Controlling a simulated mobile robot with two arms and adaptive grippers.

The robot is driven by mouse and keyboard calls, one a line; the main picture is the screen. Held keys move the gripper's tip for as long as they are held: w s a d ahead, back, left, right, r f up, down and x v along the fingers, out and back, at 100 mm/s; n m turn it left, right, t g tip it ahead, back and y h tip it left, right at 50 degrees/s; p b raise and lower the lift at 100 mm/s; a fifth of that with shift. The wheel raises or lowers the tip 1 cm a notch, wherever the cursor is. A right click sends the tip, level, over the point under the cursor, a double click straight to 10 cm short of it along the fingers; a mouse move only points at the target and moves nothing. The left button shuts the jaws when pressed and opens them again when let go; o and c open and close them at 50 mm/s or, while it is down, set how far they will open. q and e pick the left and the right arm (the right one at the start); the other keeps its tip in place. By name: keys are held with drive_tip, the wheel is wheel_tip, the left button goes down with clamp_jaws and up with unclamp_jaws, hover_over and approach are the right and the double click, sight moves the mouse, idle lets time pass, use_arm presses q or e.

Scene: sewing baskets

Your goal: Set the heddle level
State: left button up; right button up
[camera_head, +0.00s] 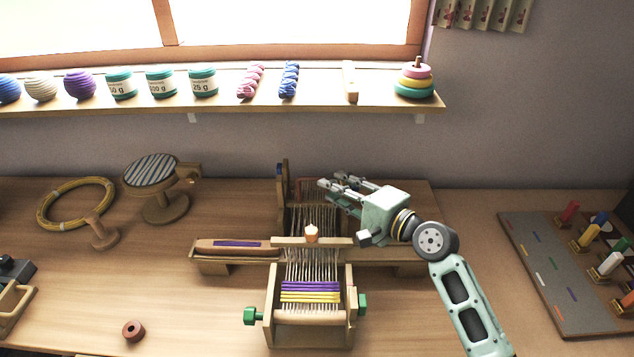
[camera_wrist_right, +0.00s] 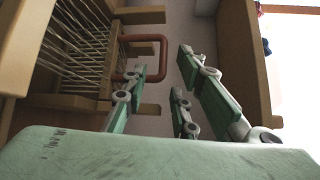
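The small wooden loom (camera_head: 268,305) stands mid-table with pale warp threads and a purple and yellow woven band at its near end. A wooden crossbar (camera_head: 340,242) spans the threads, with a small pale-and-orange piece (camera_head: 311,233) on it. A reddish-brown bracket-shaped handle (camera_wrist_right: 161,50) shows beside the threads in the right wrist view; I cannot tell surely if it belongs to the heddle. My right gripper (camera_head: 334,184) is over the loom's far end. Its fingers (camera_wrist_right: 164,75) are apart, with one in front of the handle; contact is unclear. My left gripper is out of view.
A wooden shuttle (camera_head: 235,247) with purple thread lies left of the loom. Green knobs (camera_head: 250,316) stick out at its near sides. A yellow hoop (camera_head: 58,222), a striped round stand (camera_head: 150,172) and a brown ring (camera_head: 133,331) lie left. A grey board (camera_head: 550,285) is at right.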

sight(313, 177)
drive_tip(key=x, duration=0.7)
drive_tip(key=shift+a+r, duration=0.1)
drive_tip(key=shift+a, duration=0.25)
drive_tip(key=shift+c, duration=0.4)
clamp_jaws()
